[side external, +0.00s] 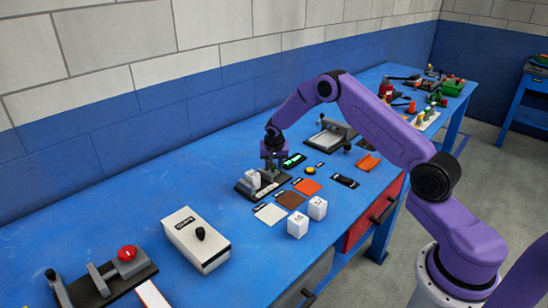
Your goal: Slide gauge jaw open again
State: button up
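The gauge (245,191) is a small dark base with grey parts, in the middle of the blue bench in the side external view. A white block (253,178) with dark marking sits on it. My gripper (272,170) points down over the right end of the gauge, at or very close to the sliding jaw. The fingers are too small and dark to tell whether they are open or shut, or touching the jaw. The jaw is largely hidden by my gripper. A small display with green digits (293,160) lies just behind and right of the gauge.
White (271,214), brown (291,200) and orange (307,187) patches lie in front of the gauge. Two white cubes (297,228) (318,208) stand nearer the front edge. A grey-framed device (331,135) stands behind right.

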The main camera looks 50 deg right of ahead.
jog(key=v, duration=1.7)
jog(key=shift+r, duration=0.15)
jog(key=shift+s+a, duration=0.1)
jog(key=s+a+r+n+y, duration=0.1)
jog(key=s+a+r+n, duration=0.1)
jog(key=s+a+n, duration=0.5)
jog(key=s+a+r+n+y, duration=0.1)
jog(key=s+a+r+n, duration=0.2)
jog(key=s+a, duration=0.7)
jog(key=s+n+g+y, duration=0.1)
jog(key=s+n+g, duration=0.2)
jog(key=s+n, duration=0.8)
jog(key=s, duration=1.5)
jog(key=shift+d+f+n+y, duration=0.3)
